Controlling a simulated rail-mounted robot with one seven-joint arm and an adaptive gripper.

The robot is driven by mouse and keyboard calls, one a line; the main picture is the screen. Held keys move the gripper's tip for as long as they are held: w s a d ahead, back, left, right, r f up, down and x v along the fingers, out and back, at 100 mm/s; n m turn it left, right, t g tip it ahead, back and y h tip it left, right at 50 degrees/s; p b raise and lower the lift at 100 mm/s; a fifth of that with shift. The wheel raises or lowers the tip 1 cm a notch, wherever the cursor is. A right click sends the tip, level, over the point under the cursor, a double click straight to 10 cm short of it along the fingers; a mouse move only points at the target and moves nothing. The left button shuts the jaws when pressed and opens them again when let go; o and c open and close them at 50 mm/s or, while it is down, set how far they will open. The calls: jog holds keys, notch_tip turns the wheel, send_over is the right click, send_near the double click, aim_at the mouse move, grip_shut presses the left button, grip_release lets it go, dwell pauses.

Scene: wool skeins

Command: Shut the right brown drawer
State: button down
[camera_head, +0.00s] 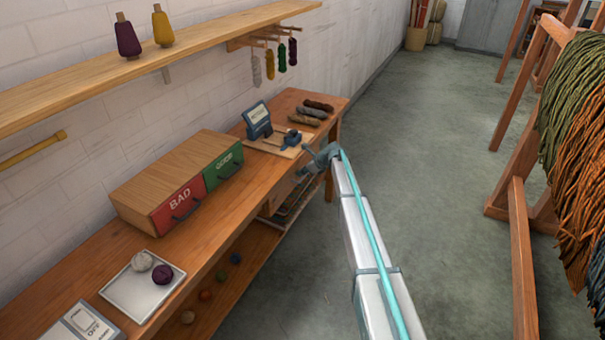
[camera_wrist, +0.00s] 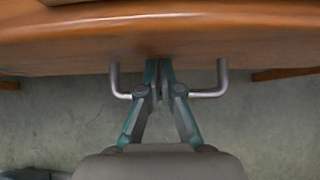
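In the wrist view a brown wooden front (camera_wrist: 60,52) spans the top of the picture. A grey metal bar handle (camera_wrist: 205,94) stands out from it. My gripper (camera_wrist: 157,75) is at the middle of this handle, with its two fingers close together and hiding the middle of the bar. I cannot tell whether the fingers touch it. In the head view my gripper (camera_head: 318,158) is at the bench's front edge, toward its far end. My arm and the bench top hide most of the drawer there, so how far it stands out cannot be told.
On the bench (camera_head: 205,238) stand a box with a red BAD drawer (camera_head: 178,207) and a green GOOD drawer (camera_head: 223,168), a white tray (camera_head: 128,300) with two yarn balls, and a blue device (camera_head: 257,118). A wooden rack with hanging wool (camera_head: 575,130) stands at right. The floor between is clear.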

jog(key=shift+w+a+r, duration=0.25)
jog(key=shift+w+a, duration=0.05)
jog(key=s+f+p+v, duration=0.1)
jog(key=p+v, duration=0.3)
jog(key=v, duration=0.6)
jog(key=s+d+f+n+g+h, duration=0.15)
jog(key=s+f+n, duration=0.5)
jog(key=s, duration=0.75)
jog(key=s+f+n+g+h, duration=0.2)
jog(key=s+f+n, duration=0.5)
jog(key=s, duration=0.7)
jog(key=s+d+f+n+g+h, duration=0.15)
jog(key=s+f+n, duration=0.5)
jog(key=s, duration=0.75)
jog(key=s+f+n+g+h, duration=0.1)
jog(key=s+f+n+g, duration=0.1)
jog(key=s, duration=1.8)
jog(key=s+f+n+g+h, duration=0.1)
jog(key=s+f+n+g, duration=0.1)
jog(key=s, duration=1.9)
jog(key=shift+d+f+g+h, duration=0.4)
jog(key=shift+f+g, duration=0.15)
jog(key=shift+g, duration=0.65)
